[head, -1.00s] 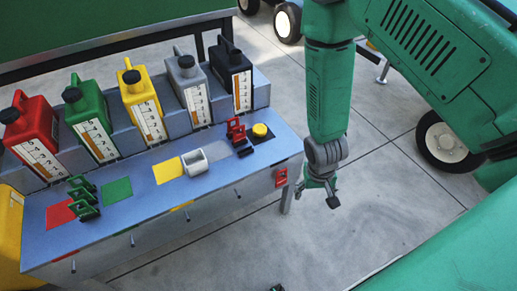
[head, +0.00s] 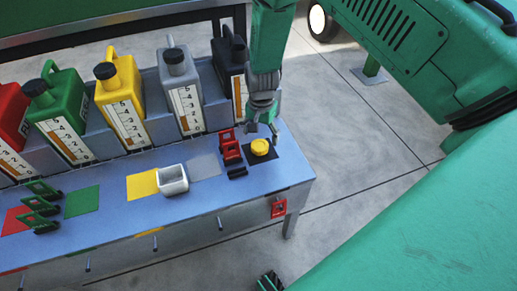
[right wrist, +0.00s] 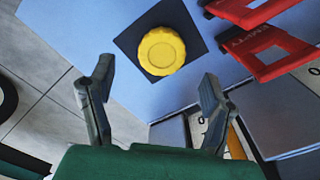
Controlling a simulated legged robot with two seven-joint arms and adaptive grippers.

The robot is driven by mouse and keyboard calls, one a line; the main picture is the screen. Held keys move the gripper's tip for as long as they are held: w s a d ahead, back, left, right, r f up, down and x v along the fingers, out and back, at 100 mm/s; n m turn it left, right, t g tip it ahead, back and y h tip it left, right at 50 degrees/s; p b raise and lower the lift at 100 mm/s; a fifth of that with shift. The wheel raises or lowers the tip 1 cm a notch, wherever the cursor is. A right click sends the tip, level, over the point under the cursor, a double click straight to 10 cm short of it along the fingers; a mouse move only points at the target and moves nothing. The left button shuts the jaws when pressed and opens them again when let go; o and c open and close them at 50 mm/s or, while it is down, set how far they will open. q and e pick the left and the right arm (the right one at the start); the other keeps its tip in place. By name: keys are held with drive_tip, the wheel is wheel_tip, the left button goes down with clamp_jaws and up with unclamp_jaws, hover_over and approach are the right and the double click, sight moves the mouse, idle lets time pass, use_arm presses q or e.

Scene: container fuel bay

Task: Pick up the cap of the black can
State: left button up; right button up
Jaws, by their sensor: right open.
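The black can (head: 225,58) stands at the right end of the can row, partly hidden behind my right arm. A round yellow cap (head: 260,147) lies on a black square (head: 250,158) near the bench's right end. The cap also shows in the right wrist view (right wrist: 162,51), beyond my fingertips. My right gripper (head: 263,133) is open and empty, pointing down close to the cap at its far side. In the right wrist view its fingers (right wrist: 157,72) are spread wide, with the cap ahead between their lines. I cannot make out my left gripper.
Red clips (head: 230,148) stand just left of the cap. A white cup-like holder (head: 173,180) and green clips (head: 40,210) are further left on the blue bench (head: 110,222). Grey, yellow, green and red cans line the back.

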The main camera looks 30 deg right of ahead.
sight(260, 144)
drive_tip(key=shift+d+f, duration=0.15)
drive_tip(key=shift+f, duration=0.15)
drive_tip(key=f+b, duration=0.1)
drive_tip(key=f, duration=0.3)
drive_tip(key=shift+a+f+b, duration=0.2)
drive_tip(key=shift+f+b, duration=0.1)
drive_tip(key=shift+b, duration=0.05)
drive_tip(key=shift+a+f, duration=0.15)
drive_tip(key=shift+a, duration=0.1)
drive_tip(key=c, duration=1.1)
drive_tip(key=shift+d, duration=0.25)
